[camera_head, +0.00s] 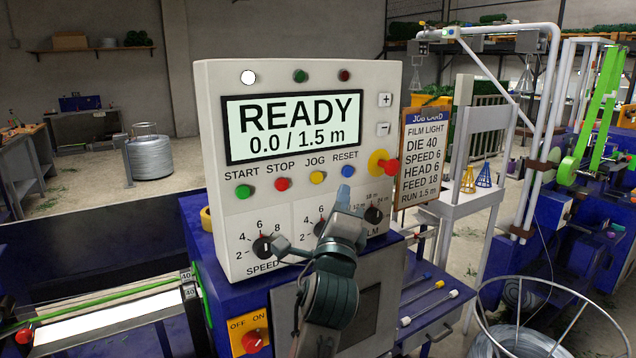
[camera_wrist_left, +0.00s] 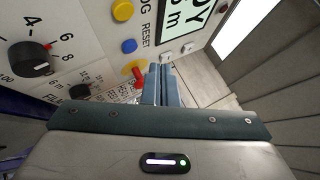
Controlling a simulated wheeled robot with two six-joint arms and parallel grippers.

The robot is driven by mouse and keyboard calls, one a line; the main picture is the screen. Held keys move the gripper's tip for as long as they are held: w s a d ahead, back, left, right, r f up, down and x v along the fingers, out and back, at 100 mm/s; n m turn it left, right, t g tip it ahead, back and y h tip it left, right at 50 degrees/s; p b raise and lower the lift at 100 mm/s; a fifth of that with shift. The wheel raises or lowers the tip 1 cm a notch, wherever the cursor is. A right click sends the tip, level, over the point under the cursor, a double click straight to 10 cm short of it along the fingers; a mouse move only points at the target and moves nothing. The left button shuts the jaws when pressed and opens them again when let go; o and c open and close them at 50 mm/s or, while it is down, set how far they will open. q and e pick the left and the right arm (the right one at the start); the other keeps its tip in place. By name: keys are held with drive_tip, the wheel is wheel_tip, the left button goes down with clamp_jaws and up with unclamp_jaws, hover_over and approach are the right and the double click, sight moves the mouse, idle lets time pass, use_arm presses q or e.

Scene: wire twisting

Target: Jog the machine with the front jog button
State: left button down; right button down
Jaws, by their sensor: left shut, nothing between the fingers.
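The yellow jog button (camera_head: 317,178) sits under the JOG label on the front of the white control panel (camera_head: 222,120), between the red stop button (camera_head: 282,184) and the blue reset button (camera_head: 347,171). The panel's screen (camera_head: 292,126) reads READY, 0.0 / 1.5 m. My left gripper (camera_head: 345,190) is shut and empty in front of the panel, just below the reset button and to the lower right of the jog button. In the left wrist view the shut fingers (camera_wrist_left: 162,85) show below the yellow button (camera_wrist_left: 122,10). My right gripper is not in view.
A green start button (camera_head: 244,191) is at the panel's left. Black dials, including the speed dial (camera_head: 262,246), line its lower part. A red knob on a yellow base (camera_head: 384,163) is at the right edge, beside the job card (camera_head: 418,155). An off/on switch (camera_head: 251,341) is below.

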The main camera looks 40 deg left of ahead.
sight(317, 177)
use_arm(q)
drive_tip(key=shift+w+a+b, duration=0.25)
drive_tip(key=shift+w+a, duration=0.15)
drive_tip(key=shift+a, duration=0.6)
drive_tip(key=shift+w+a+b, duration=0.2)
drive_tip(key=shift+w+a, duration=0.15)
drive_tip(key=shift+a, duration=0.65)
drive_tip(key=shift+w+a+b, duration=0.25)
drive_tip(key=shift+w+a, duration=0.15)
drive_tip(key=shift+a, duration=0.6)
drive_tip(key=shift+d, duration=0.1)
drive_tip(key=shift+w+a, duration=0.2)
drive_tip(key=shift+a, duration=0.3)
drive_tip(key=shift+w+a, duration=0.15)
drive_tip(key=shift+a, duration=0.15)
idle(1.5)
drive_tip(key=shift+s+d+p, duration=0.35)
drive_tip(key=shift+d+p, duration=0.25)
drive_tip(key=shift+d, duration=0.15)
